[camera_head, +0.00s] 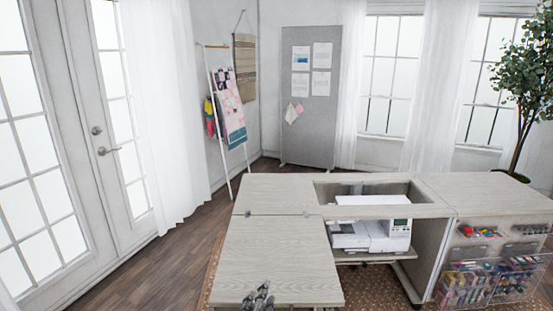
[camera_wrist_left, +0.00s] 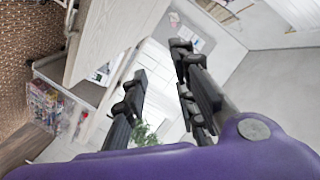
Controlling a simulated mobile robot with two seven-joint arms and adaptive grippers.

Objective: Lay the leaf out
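The leaf (camera_head: 280,255) is a pale wood-grain panel at the front left of the sewing cabinet (camera_head: 480,190). It lies flat and about level with the top, joined along its back edge by small metal hinges. My left gripper (camera_head: 262,288) is at the leaf's near edge in the head view, partly cut off by the frame. Whether it touches the leaf is unclear. In the left wrist view its two dark fingers (camera_wrist_left: 160,62) are spread apart with nothing between them. A pale wood panel (camera_wrist_left: 125,30) of the cabinet shows beyond. My right gripper is not in view.
A white sewing machine (camera_head: 370,234) sits in the cabinet's opening, right of the leaf. Clear drawers of thread (camera_head: 490,280) hang at the right front. A plant (camera_head: 527,80) stands behind. Wooden floor (camera_head: 170,270) is open at the left, by the glass doors.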

